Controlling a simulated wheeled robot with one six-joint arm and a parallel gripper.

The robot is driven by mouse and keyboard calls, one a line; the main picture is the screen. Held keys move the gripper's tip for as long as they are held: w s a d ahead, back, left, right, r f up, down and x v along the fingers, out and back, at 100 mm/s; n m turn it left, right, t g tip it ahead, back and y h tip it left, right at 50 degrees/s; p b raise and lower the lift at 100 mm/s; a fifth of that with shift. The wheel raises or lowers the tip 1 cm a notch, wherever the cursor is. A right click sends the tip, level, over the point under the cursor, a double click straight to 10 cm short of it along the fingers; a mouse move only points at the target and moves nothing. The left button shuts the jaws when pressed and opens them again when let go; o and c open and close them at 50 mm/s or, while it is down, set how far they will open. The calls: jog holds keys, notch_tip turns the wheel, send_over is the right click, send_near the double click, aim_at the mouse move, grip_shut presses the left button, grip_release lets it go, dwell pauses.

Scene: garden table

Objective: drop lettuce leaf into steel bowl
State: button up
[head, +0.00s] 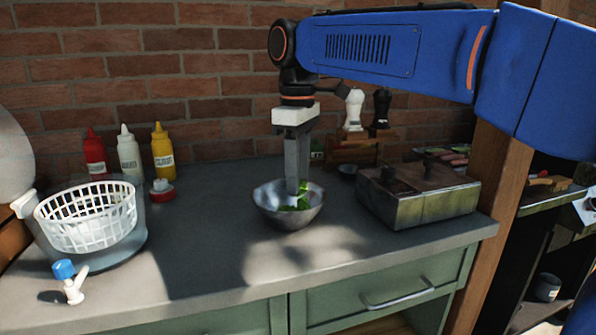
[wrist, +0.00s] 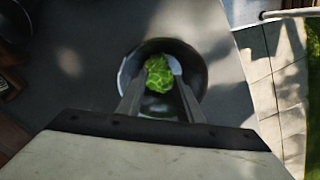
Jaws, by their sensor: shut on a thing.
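The steel bowl (head: 287,216) stands on the grey counter near the middle of the head view. It also shows in the wrist view (wrist: 196,84), below my gripper. My gripper (head: 296,190) points straight down with its fingertips inside the bowl's opening. It is shut on the green lettuce leaf (wrist: 159,74), which sits between the two fingertips in the wrist view. In the head view, the leaf (head: 303,198) shows at the fingertips, within the bowl's rim. I cannot tell whether the leaf touches the bowl's bottom.
A white colander basket (head: 90,218) in a clear bowl stands at the left, with red, white and yellow bottles (head: 129,152) behind. A metal box (head: 418,194) stands right of the steel bowl. A brick wall runs behind. The counter in front of the bowl is clear.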

jog(key=o, duration=1.1)
jog(key=shift+r, duration=0.15)
notch_tip(320, 180, up, 12)
